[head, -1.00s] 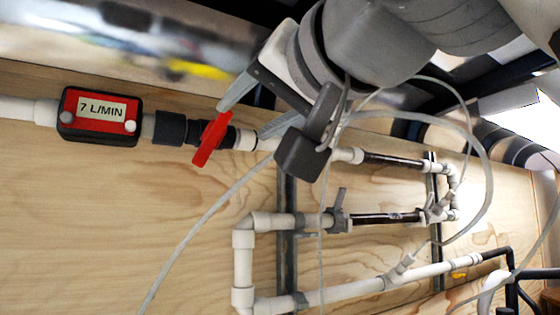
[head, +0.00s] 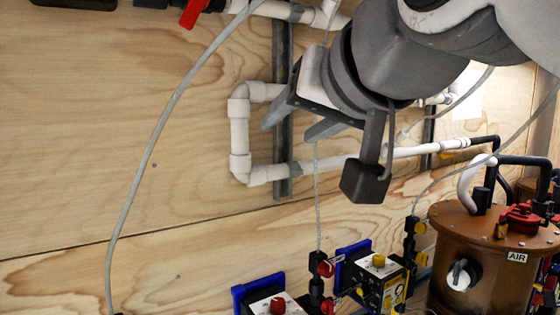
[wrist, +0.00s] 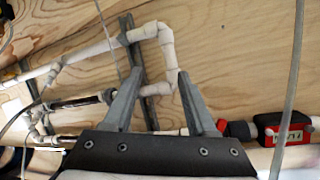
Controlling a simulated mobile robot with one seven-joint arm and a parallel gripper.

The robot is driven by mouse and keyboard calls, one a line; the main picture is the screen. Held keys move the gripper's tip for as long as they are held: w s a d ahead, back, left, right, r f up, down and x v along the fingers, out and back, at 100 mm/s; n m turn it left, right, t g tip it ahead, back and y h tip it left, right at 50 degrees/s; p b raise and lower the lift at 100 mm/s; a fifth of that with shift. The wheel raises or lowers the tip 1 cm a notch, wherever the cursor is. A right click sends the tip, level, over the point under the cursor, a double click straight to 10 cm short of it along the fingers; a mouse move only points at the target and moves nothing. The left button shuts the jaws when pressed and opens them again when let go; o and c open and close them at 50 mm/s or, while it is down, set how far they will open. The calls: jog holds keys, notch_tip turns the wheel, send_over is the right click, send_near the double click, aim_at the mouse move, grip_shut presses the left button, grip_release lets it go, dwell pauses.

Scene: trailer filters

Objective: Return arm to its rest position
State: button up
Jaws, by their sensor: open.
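My gripper (head: 291,122) is in the upper middle of the head view, in front of the white pipe loop (head: 239,135) on the plywood wall (head: 130,150). Its two grey fingers are apart with nothing held between them. In the wrist view my gripper (wrist: 162,95) also shows open, with the corner of the white pipes behind the gap between its fingers. I cannot tell how far the fingers are from the pipes. My arm comes in from the upper right of the head view and hides part of the pipework.
A red valve handle (head: 194,12) is at the top of the head view. A brown AIR tank (head: 440,265) stands at right. Pump boxes with blue backs (head: 262,290) are at the bottom. Thin grey hoses (head: 160,140) hang across the wall.

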jog(key=s+d+f+g+h, duration=0.1)
jog(key=s+d+f+g, duration=0.1)
jog(key=f, duration=0.9)
jog(key=s+d+f+g+h, duration=0.2)
jog(key=s+d+f, duration=0.2)
jog(key=f, duration=0.7)
jog(key=s+d+f+g+h, duration=0.2)
jog(key=d+f, duration=0.4)
jog(key=f, duration=0.5)
jog(key=shift+s+g, duration=0.45)
jog(key=shift+g, duration=0.15)
